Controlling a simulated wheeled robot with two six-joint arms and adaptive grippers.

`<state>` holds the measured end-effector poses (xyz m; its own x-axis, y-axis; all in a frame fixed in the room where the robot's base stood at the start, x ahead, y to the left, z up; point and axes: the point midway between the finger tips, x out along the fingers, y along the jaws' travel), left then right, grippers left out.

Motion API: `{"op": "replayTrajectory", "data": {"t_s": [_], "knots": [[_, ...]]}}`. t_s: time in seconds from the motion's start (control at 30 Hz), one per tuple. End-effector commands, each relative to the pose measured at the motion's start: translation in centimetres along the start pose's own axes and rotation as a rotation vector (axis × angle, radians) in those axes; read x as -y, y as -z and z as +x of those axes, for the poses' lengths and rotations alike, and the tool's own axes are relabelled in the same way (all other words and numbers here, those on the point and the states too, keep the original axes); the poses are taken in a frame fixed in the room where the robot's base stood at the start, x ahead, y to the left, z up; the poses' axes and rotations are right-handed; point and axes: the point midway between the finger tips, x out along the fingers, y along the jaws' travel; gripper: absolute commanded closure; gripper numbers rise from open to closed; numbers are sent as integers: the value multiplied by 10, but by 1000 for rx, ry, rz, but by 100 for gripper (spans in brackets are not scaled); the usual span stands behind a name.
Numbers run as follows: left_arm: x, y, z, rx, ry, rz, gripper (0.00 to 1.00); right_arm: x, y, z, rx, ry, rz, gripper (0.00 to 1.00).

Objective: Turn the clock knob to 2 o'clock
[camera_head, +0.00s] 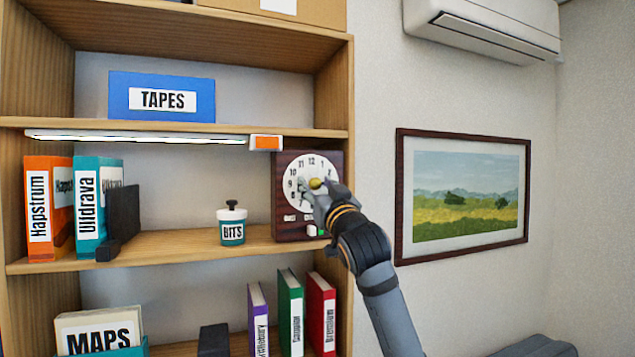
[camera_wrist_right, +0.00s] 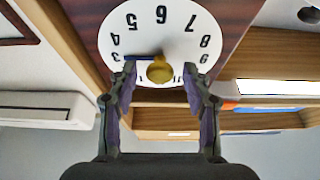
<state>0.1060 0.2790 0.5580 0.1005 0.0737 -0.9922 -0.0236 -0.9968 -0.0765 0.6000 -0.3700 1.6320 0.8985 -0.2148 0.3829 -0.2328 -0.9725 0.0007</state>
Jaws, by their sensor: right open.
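The clock (camera_head: 308,161) is a dark wooden box with a white dial, standing at the right end of the middle shelf. Its brass knob (camera_head: 316,184) also shows in the wrist view (camera_wrist_right: 160,73), where the dial appears upside down. A dark pointer (camera_wrist_right: 143,57) runs from the knob's base toward the 3. My right gripper (camera_head: 318,193) is in front of the dial and covers part of it. In the wrist view its fingers (camera_wrist_right: 159,75) are open, one on each side of the knob, with gaps visible. My left gripper is not in view.
A BITS jar (camera_head: 232,226) stands left of the clock. A light bar (camera_head: 140,137) with an orange-and-white end hangs under the shelf above. A framed picture (camera_head: 400,200) hangs on the wall at right. Books (camera_head: 291,310) stand on the shelf below.

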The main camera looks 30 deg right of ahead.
Motion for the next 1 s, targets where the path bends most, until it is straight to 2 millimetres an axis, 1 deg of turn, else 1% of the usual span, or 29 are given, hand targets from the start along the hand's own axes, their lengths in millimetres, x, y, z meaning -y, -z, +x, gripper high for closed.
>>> {"op": "replayTrajectory", "data": {"t_s": [0.07,0.17,0.43,0.73,1.0], "knots": [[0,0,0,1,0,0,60,0,0,0,0,0,0,51],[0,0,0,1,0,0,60,0,0,0,0,0,0,63],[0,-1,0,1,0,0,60,0,0,0,0,0,0,100],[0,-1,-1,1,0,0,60,-1,0,0,0,13,-35,100],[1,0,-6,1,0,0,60,-2,1,0,2,73,-183,100]]}}
